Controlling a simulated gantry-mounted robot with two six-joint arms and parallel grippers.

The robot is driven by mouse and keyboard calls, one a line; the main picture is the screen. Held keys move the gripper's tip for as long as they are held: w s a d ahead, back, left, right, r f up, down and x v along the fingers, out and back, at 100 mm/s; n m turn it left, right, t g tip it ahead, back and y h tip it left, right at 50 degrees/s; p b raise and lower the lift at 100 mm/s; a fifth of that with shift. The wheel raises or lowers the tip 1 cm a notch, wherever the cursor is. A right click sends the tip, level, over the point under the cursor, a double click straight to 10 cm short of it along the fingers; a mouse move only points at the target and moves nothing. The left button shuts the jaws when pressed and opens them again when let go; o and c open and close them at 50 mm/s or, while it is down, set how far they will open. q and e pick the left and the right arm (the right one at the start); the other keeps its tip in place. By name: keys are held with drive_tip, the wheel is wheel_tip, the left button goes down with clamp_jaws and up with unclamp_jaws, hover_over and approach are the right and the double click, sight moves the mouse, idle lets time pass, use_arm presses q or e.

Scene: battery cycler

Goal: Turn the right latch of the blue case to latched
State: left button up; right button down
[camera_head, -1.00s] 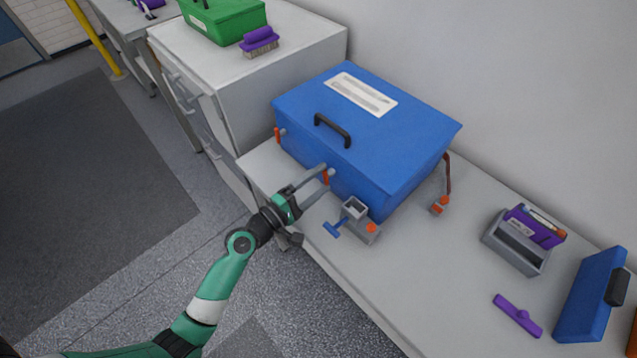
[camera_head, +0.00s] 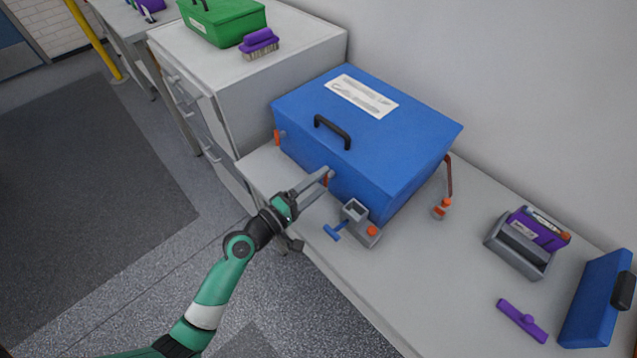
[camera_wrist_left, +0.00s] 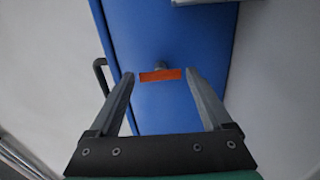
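The blue case (camera_head: 405,150) stands closed on the light grey worktop, with a black handle on its lid. Its right latch (camera_head: 326,181) is a small orange bar on the front face, upright in the head view and partly hidden by my fingers. My left gripper (camera_head: 325,181) is open at this latch. In the left wrist view the orange bar (camera_wrist_left: 160,75) lies between the two fingertips (camera_wrist_left: 160,82), with a gap on each side. The left latch (camera_head: 278,137) is a similar orange upright bar. My right gripper is not in view.
A grey device with a blue T-handle and orange button (camera_head: 371,231) stands close to the right of my gripper. An orange-tipped item (camera_head: 442,208) is at the case's right side. A grey holder (camera_head: 520,254), purple tool (camera_head: 522,320) and blue panel (camera_head: 594,300) are farther right.

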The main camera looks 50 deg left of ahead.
use_arm(q)
drive_tip(key=shift+o, duration=1)
drive_tip(key=s, duration=1.1)
drive_tip(key=shift+s, duration=0.3)
